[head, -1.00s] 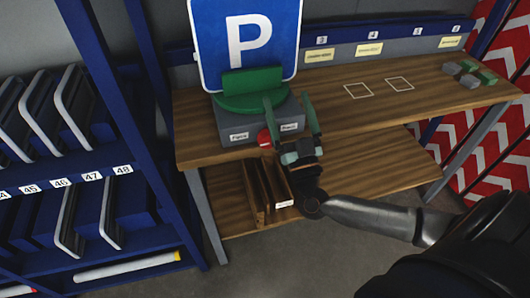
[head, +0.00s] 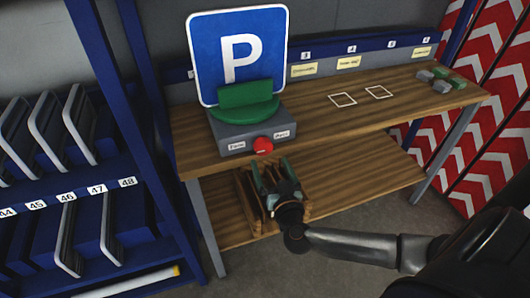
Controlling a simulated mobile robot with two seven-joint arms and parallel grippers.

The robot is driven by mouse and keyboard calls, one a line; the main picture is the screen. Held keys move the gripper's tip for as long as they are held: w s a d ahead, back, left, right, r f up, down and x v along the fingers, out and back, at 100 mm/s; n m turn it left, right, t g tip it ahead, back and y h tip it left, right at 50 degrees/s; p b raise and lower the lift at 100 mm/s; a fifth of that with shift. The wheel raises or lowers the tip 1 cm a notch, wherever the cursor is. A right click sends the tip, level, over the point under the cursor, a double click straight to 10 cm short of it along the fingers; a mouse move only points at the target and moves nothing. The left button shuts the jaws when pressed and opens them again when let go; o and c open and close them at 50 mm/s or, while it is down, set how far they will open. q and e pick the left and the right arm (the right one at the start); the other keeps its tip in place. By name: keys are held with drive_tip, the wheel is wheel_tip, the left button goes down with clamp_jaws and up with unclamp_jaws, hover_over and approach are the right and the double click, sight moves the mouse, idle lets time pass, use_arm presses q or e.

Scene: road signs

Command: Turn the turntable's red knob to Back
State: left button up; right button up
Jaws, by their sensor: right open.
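The turntable (head: 228,136) is a grey box with a green disc and holder on top, standing at the left end of the bench. A blue parking sign (head: 238,50) with a white P stands upright in the holder, its face towards me. The red knob (head: 263,146) is on the box's front, between a left label (head: 237,146), too small to read surely, and a right label (head: 282,134) that seems to read Back. I cannot tell which way the knob points. My right gripper (head: 271,168) is open and empty, just below the knob and apart from it. My left gripper is not in view.
Below, a wooden rack (head: 247,203) stands on the lower shelf (head: 340,178), partly behind my right gripper. The bench top (head: 360,118) is mostly clear, with small grey and green blocks (head: 441,86) at its right end. A blue rack (head: 65,185) stands left.

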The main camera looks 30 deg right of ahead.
sight(264, 150)
drive_tip(key=x, duration=0.6)
drive_tip(key=shift+w+b, duration=0.1)
drive_tip(key=shift+b, duration=0.25)
drive_tip(key=c, duration=1.4)
